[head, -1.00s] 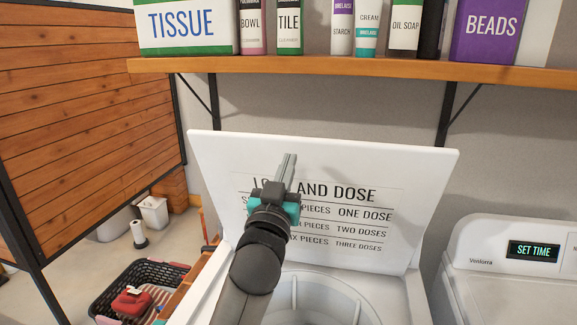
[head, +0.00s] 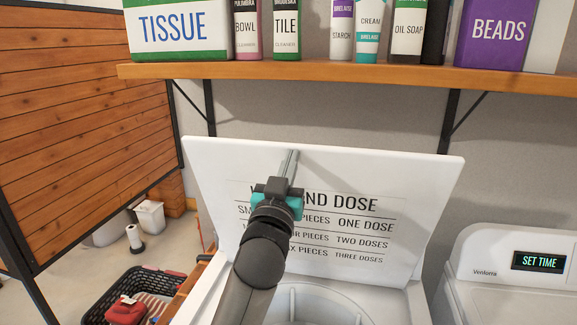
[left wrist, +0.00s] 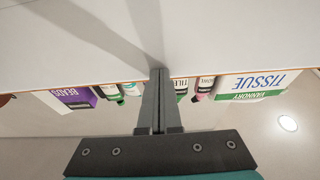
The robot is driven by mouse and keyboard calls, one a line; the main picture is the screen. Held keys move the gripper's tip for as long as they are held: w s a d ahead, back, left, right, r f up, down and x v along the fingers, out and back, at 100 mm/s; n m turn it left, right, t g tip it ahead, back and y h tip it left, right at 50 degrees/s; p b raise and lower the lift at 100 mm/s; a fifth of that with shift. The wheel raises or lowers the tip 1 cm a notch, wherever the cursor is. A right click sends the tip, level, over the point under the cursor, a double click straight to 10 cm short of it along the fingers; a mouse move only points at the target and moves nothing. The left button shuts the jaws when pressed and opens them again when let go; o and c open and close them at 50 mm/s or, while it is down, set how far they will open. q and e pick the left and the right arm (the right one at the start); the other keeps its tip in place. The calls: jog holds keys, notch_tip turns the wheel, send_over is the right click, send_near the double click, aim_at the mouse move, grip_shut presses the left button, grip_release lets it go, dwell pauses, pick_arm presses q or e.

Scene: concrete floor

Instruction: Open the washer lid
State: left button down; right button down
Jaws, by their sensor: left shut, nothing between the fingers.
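The washer lid (head: 415,190) stands raised and leans back, its printed inner face toward me, in the head view. The washer's tub opening (head: 320,305) shows below it, partly hidden by my left arm. My left gripper (head: 290,158) is shut and empty, in front of the lid's upper part. In the left wrist view the shut fingers (left wrist: 159,85) point at the pale lid surface (left wrist: 230,40), with the tips at or very near its edge; I cannot tell whether they touch. My right gripper is not in view.
A wooden shelf (head: 350,77) with bottles and boxes, including a tissue box (head: 175,30), runs above the lid. A second white machine (head: 500,285) with a lit display stands at the right. A black basket (head: 150,285) is at the lower left.

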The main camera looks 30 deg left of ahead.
pick_arm(q)
jog(key=x, duration=0.8)
jog(key=shift+w, duration=0.2)
